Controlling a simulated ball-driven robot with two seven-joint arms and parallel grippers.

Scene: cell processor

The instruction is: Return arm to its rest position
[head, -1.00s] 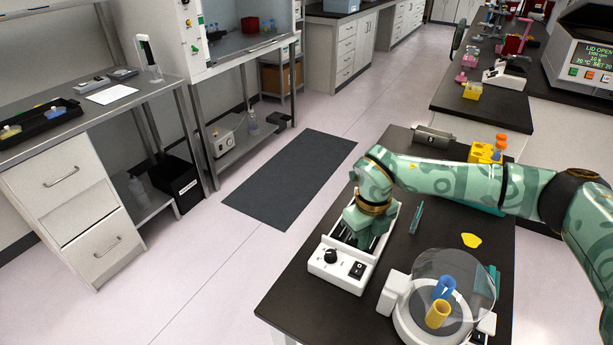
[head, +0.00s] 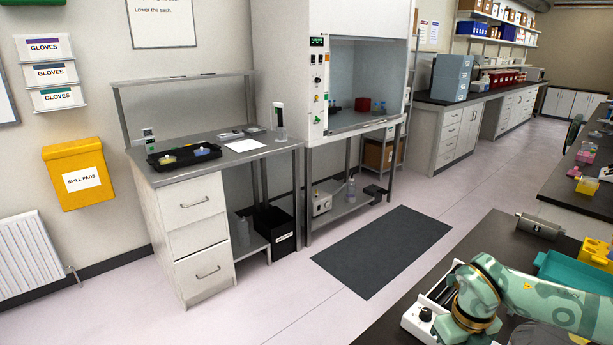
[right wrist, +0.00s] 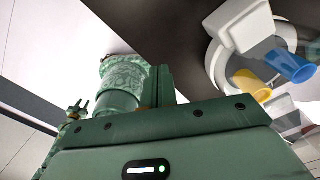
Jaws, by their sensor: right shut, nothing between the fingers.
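My right arm (head: 545,300) comes in from the right in the head view, bent over the dark bench at lower right. My right gripper (head: 465,327) points down over a white device with a black knob (head: 418,318); its fingertips are hidden there. In the right wrist view the green gripper body (right wrist: 165,150) fills the bottom. It is shut and holds nothing. My left gripper is in no view.
A round white device with a blue holder (right wrist: 290,66) and a yellow holder (right wrist: 253,85) is close by in the right wrist view. A teal tray (head: 572,274) and a grey cylinder (head: 540,226) are on the bench. Floor around the dark mat (head: 385,250) is clear.

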